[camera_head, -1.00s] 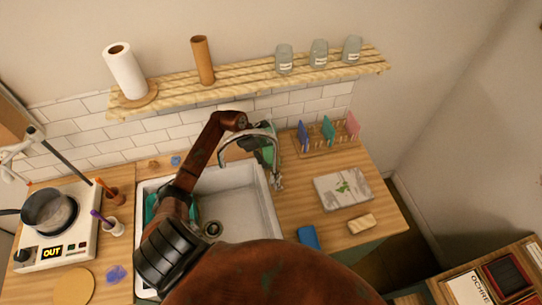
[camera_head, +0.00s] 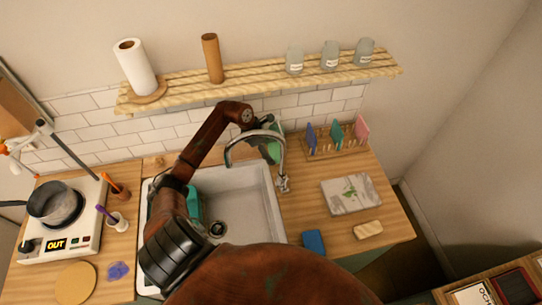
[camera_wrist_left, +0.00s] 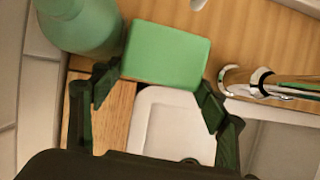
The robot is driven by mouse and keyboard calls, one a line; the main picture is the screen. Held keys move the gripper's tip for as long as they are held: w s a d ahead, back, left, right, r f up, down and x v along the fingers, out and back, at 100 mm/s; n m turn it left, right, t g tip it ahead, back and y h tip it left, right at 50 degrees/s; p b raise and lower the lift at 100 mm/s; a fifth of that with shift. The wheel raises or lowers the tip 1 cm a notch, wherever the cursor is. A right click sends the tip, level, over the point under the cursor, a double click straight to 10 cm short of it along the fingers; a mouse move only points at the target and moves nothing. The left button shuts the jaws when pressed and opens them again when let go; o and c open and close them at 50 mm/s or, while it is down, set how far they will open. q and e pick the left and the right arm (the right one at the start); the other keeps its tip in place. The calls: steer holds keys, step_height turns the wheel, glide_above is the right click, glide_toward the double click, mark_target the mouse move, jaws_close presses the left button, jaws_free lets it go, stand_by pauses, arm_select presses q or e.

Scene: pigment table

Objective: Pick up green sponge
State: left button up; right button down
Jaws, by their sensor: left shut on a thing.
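The green sponge (camera_wrist_left: 168,55) is a flat green block between the two dark fingertips of my left gripper (camera_wrist_left: 160,82) in the left wrist view. The fingers are shut on its two sides. In the head view, green shows behind the faucet at the end of my left arm; I cannot tell there whether it is the sponge or the green bottle (camera_wrist_left: 82,25), which stands close beside the sponge in the wrist view. In the head view my left gripper is mostly hidden behind the faucet and arm. My right gripper is not in view.
The faucet (camera_head: 232,148) arches close to my left arm over the white sink (camera_head: 262,225). A rack (camera_head: 322,155) with colored pieces stands to its right, below a shelf (camera_head: 250,80) with jars.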

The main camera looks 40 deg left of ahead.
arm_select(q)
steer(key=s+a+b, duration=0.1)
steer(key=s+a, duration=0.2)
steer(key=s, duration=0.1)
steer(key=s+a+b, duration=0.1)
steer(key=s+a, duration=0.3)
steer(key=s+a+b, duration=0.1)
steer(key=s+a, duration=0.2)
steer(key=s, duration=0.1)
steer(key=shift+s+a+f, duration=0.15)
steer(key=shift+a+f, duration=0.15)
steer(key=shift+a, duration=0.1)
steer(key=shift+s+a+r, duration=0.1)
steer(key=shift+s+a, duration=0.25)
steer(key=shift+o, duration=1.2)
steer(key=c, duration=0.5)
steer(key=shift+s, duration=0.1)
